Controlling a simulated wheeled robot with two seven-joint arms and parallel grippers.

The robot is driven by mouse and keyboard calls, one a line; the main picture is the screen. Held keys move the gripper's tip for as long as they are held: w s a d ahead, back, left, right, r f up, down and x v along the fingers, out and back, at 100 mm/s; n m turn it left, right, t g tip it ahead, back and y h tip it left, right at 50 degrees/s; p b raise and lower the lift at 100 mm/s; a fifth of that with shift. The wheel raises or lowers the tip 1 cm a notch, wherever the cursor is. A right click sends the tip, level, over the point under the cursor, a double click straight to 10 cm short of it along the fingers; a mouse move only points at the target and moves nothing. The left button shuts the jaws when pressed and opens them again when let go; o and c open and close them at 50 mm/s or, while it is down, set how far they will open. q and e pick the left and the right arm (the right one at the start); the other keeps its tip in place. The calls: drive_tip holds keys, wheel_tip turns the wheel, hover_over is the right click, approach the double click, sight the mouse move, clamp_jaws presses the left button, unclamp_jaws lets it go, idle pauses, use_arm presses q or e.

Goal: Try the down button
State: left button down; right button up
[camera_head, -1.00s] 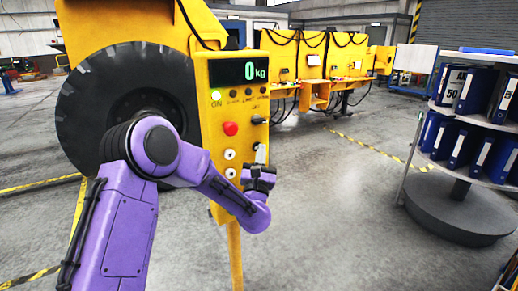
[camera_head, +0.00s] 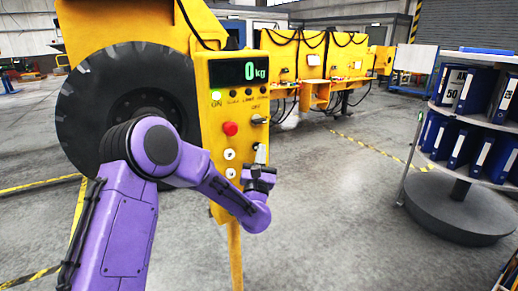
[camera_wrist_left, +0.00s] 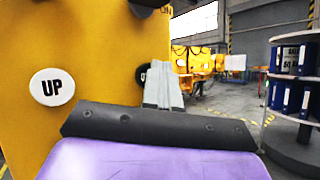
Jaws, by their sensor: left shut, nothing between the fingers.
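The yellow control panel (camera_head: 236,110) stands upright with a display reading 0 kg, a lit green lamp and a red button (camera_head: 230,128). Below the red button are two white round buttons, an upper one (camera_head: 229,154) and a lower one (camera_head: 230,173); their labels are too small to read in the head view. My left gripper also shows in the head view (camera_head: 261,150), shut and empty, by the panel's right edge. My right gripper is out of view.
A large black tyre (camera_head: 125,100) is behind my left arm. A round shelf (camera_head: 470,170) with blue binders stands at right. The grey floor between is clear. Yellow machines (camera_head: 320,62) are farther back.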

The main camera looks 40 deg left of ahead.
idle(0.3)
use_arm(q)
drive_tip(key=shift+s+d+b, duration=0.3)
drive_tip(key=shift+d+b, duration=0.15)
drive_tip(key=shift+d, duration=0.3)
drive_tip(key=shift+s+d+b, duration=0.3)
drive_tip(key=shift+d+b, duration=0.05)
drive_tip(key=shift+d, duration=0.4)
drive_tip(key=shift+s+d+b, duration=0.35)
drive_tip(key=shift+d, duration=0.45)
drive_tip(key=shift+s+d+b, duration=0.3)
drive_tip(key=shift+d+b, duration=0.05)
drive_tip(key=shift+d, duration=0.4)
